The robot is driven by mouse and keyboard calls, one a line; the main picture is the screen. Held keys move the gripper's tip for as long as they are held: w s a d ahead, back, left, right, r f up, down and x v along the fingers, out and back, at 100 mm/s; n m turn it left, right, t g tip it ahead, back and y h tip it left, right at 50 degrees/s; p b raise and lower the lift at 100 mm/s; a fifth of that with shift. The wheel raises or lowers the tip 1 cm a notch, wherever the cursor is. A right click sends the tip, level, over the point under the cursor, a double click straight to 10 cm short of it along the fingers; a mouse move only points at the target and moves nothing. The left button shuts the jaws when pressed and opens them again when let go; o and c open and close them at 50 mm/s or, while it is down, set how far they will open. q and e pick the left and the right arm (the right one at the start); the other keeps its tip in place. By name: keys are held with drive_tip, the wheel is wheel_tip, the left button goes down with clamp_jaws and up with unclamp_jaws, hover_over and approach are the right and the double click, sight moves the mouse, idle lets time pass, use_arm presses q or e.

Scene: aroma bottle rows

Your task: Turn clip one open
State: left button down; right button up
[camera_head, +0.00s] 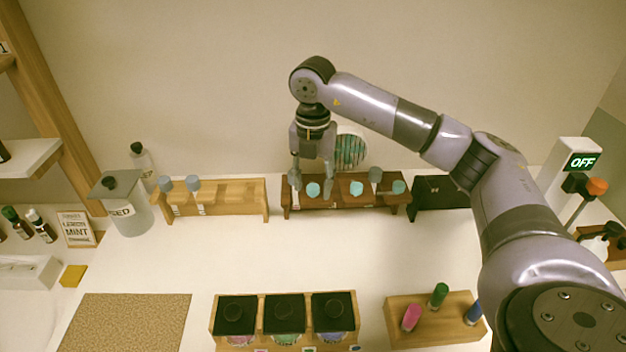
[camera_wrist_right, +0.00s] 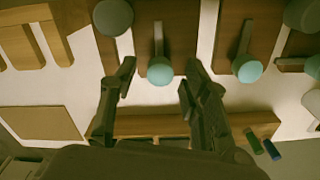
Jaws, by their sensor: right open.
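A dark brown wooden rack (camera_head: 335,207) stands at the back with teal and grey round-ended clips. The leftmost teal clip (camera_head: 313,189) also shows in the wrist view (camera_wrist_right: 160,70), with a narrow lever running from its round end. My right gripper (camera_head: 312,184) is above the rack at this clip. In the wrist view its open fingers (camera_wrist_right: 157,84) lie on either side of the teal end, with visible gaps. Another teal clip (camera_wrist_right: 247,68) is to the right, and a grey one (camera_wrist_right: 112,17) to the left. No number marks clip one legibly. My left gripper is out of view.
A lighter wooden rack (camera_head: 235,188) with blue-grey clips stands left, a black stand (camera_head: 440,195) right. In front are a crate of black-lidded jars (camera_head: 284,312), a wooden block with coloured vials (camera_head: 415,335) and a cork mat (camera_head: 125,325). The mid-table is clear.

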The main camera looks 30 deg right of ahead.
sight(313, 186)
wheel_tip(313, 186, up, 12)
idle(0.6)
idle(0.5)
